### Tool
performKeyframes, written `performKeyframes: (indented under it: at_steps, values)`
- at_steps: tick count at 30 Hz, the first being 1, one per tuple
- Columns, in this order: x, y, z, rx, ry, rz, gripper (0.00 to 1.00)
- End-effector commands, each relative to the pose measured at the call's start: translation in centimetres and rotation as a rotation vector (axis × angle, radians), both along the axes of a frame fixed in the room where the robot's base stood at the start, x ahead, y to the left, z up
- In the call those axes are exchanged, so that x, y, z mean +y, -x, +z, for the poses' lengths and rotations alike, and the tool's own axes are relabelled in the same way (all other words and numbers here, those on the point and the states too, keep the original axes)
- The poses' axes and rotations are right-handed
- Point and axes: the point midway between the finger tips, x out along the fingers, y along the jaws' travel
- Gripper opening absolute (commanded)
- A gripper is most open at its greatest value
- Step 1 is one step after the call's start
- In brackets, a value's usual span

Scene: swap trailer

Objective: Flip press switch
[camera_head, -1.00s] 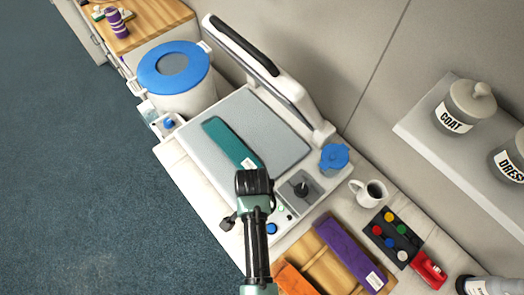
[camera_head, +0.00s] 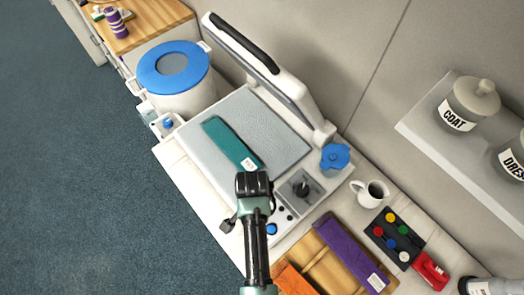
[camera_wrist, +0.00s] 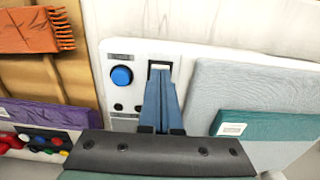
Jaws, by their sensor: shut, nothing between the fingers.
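The press (camera_head: 281,75) stands with its white lid arm raised and its grey pad (camera_head: 192,150) exposed. A teal cloth (camera_head: 230,143) lies on the pad. In the wrist view, the white control panel (camera_wrist: 112,50) carries a blue button (camera_wrist: 121,76) and a switch (camera_wrist: 159,66) in a dark slot. My gripper (camera_wrist: 160,76) is shut and empty, its fingertips at the switch; I cannot tell whether they touch it. In the head view my gripper (camera_head: 254,186) is over the panel's edge and hides the switch. The blue button (camera_head: 271,229) also shows there.
A purple cloth (camera_head: 350,255) and an orange cloth (camera_head: 296,281) lie on a wooden rack beside the panel. A blue-lidded bin (camera_head: 180,98) is beyond the press.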

Motion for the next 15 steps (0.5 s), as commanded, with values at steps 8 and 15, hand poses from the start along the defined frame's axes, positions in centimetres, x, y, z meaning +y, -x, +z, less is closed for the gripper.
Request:
performKeyframes:
  at_steps: [8, 15]
  values:
    - [-0.1, 0.0, 1.7, 0.001, 0.001, -0.001, 0.0]
    - [-0.1, 0.0, 3.6, 0.001, 0.001, -0.001, 0.0]
